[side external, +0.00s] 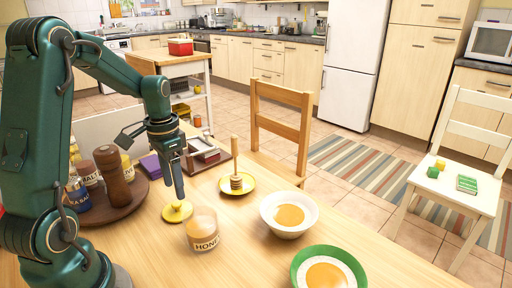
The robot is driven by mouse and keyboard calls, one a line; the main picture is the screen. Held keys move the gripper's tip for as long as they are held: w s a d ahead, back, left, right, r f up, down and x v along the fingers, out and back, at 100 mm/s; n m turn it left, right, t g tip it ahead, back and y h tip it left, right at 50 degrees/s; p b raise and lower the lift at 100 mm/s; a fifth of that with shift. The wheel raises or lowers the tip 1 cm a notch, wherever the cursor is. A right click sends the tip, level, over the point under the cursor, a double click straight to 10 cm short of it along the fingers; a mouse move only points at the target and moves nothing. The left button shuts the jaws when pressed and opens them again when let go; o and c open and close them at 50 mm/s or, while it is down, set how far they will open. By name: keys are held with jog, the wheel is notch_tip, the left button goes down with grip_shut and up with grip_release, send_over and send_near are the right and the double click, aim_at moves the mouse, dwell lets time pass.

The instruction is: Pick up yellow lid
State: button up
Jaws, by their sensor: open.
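The yellow lid (177,212) lies on the wooden table, just left of the glass honey jar (203,232). A small knob stands up from its middle. My gripper (179,195) points down directly above the lid, with its fingertips close to the knob. The gripper is open, but its fingers overlap from this side, so I cannot tell whether they are around the knob or just above it. The honey jar has no lid on it and its label reads HONEY.
A yellow saucer (250,184) with a wooden honey dipper (235,172) is behind the jar. A white bowl (272,223) and a green-rimmed bowl (302,255) are to the right. A round brown tray (127,205) with a pepper mill (112,175) and jars stands left.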

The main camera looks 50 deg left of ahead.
aim_at(176, 203)
jog(key=shift+s+a+f, duration=0.15)
jog(key=shift+f, duration=2.45)
grip_shut()
